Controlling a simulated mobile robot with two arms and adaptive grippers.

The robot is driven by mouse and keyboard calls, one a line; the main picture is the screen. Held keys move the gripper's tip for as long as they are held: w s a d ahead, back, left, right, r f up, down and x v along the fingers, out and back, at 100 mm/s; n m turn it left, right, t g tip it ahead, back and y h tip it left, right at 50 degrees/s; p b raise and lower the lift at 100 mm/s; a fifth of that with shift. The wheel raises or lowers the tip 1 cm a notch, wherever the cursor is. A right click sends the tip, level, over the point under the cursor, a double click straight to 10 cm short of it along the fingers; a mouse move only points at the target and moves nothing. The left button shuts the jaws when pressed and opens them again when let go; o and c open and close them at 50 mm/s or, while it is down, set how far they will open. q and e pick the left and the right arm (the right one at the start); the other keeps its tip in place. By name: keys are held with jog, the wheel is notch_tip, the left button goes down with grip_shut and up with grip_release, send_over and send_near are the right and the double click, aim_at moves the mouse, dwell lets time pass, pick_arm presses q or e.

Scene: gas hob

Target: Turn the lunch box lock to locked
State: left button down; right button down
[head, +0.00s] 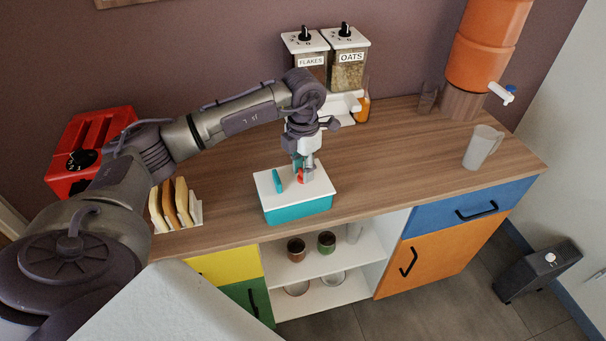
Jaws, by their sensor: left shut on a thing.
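The lunch box (297,208) sits on the wooden counter near its front edge. It has a teal body and a white lid. A teal handle (277,181) stands on the left of the lid. A small red piece (301,176), which looks like the lock, is on the lid to the right of the handle. My left gripper (304,178) points down from above and is shut on the red lock. The fingers partly cover the lock, so its exact angle cannot be told. My right gripper is not in view.
A red toaster (88,146) and a rack of bread slices (175,203) stand at the left. Two dispensers (328,60) and a small orange bottle (362,105) are behind the box. The counter right of the box is clear.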

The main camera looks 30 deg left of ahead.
pick_arm(q)
jog(key=shift+m+b, duration=0.95)
jog(key=shift+m, duration=0.75)
jog(key=c, duration=0.8)
grip_release()
jog(key=shift+c, duration=0.2)
jog(key=shift+r, duration=0.1)
notch_tip(320, 180, up, 12)
